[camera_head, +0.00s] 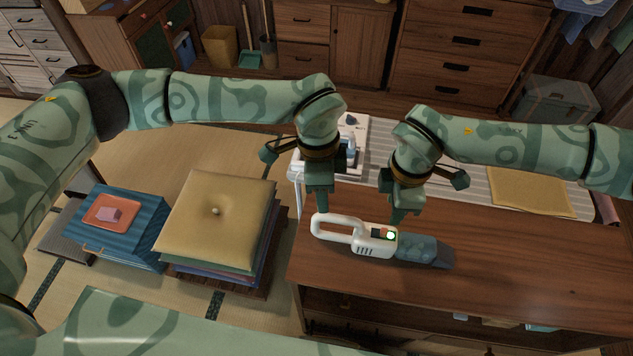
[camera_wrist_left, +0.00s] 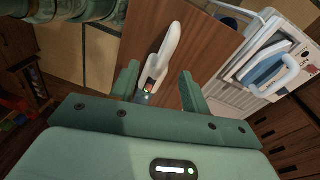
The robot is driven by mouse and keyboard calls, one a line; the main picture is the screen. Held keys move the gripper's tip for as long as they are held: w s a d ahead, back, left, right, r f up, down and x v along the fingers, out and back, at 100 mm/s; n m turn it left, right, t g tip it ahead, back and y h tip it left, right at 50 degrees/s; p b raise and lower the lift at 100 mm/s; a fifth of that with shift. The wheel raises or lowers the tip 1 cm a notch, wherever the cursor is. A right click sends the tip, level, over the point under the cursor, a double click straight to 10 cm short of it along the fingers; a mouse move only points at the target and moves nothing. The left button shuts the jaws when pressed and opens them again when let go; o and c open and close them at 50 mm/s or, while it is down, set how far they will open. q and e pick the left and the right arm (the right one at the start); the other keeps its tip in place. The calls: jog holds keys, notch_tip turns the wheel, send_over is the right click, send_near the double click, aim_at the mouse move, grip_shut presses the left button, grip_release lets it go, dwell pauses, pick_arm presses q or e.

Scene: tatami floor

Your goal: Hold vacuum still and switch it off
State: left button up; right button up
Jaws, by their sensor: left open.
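A white handheld vacuum (camera_head: 372,247) with a dark translucent nozzle lies on the wooden counter, its loop handle to the left. A green light glows on its body beside a small reddish patch. The left wrist view also shows the vacuum (camera_wrist_left: 163,58), with a red button, beyond and between the fingers. My left gripper (camera_head: 319,207) points down close to the handle's far side; its fingers are apart in the left wrist view (camera_wrist_left: 160,85). My right gripper (camera_head: 399,214) points down just behind the vacuum body; I cannot tell its finger gap or whether it touches.
The wooden counter (camera_head: 540,270) is clear to the right of the vacuum. Behind are a striped ironing surface (camera_head: 466,190) with an iron (camera_head: 350,140) and folded yellow cloth (camera_head: 530,192). Stacked cushions (camera_head: 215,222) and a blue box (camera_head: 120,240) stand left on the tatami.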

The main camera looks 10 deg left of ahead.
aim_at(316, 224)
pick_arm(q)
jog(key=shift+t+y, duration=0.5)
jog(key=f, duration=0.5)
jog(key=a+f, duration=0.1)
jog(key=f, duration=0.5)
jog(key=w+f, duration=0.1)
jog(key=f, duration=0.4)
jog(key=shift+a+f, duration=0.2)
jog(key=shift+a, duration=0.05)
